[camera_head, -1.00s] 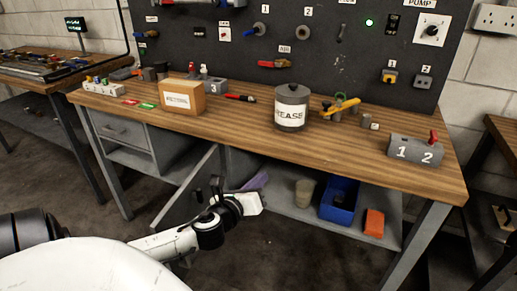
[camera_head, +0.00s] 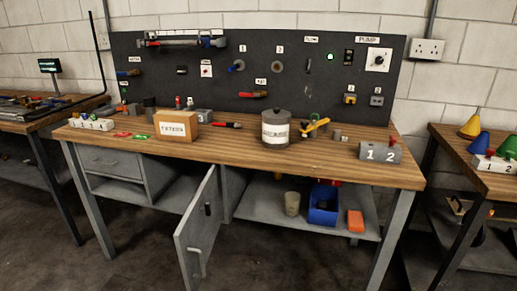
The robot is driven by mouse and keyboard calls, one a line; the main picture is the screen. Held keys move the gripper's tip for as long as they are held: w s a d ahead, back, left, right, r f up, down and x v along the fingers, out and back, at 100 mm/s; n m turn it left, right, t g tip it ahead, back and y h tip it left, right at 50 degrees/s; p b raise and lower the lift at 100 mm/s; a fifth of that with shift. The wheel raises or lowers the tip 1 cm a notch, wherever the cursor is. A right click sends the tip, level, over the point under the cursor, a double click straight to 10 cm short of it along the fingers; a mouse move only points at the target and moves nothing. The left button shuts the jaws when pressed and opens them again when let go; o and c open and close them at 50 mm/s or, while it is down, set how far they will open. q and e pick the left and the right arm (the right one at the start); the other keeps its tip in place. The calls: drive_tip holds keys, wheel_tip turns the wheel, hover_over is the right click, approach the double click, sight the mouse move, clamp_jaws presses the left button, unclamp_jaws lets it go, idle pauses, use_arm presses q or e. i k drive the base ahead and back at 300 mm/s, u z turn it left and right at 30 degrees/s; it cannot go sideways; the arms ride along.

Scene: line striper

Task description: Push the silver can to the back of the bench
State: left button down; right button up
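The silver can (camera_head: 276,131) is a grey metal cylinder with a lid and a white label whose lettering is blurred. It stands upright on the wooden bench (camera_head: 225,149), right of the middle, with bare wood in front of it. The dark pegboard (camera_head: 331,80) rises behind the bench's back edge. Neither of my grippers shows in the head view.
A cardboard box (camera_head: 176,130) stands left of the can, and a yellow-handled tool (camera_head: 315,126) lies close on its right. A grey block marked 1 and 2 (camera_head: 380,152) is near the right end. A cabinet door (camera_head: 200,231) hangs open below the bench front.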

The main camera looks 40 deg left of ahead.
sight(276, 132)
drive_tip(key=u, duration=0.45)
drive_tip(key=i, duration=1.15)
drive_tip(key=z, duration=0.2)
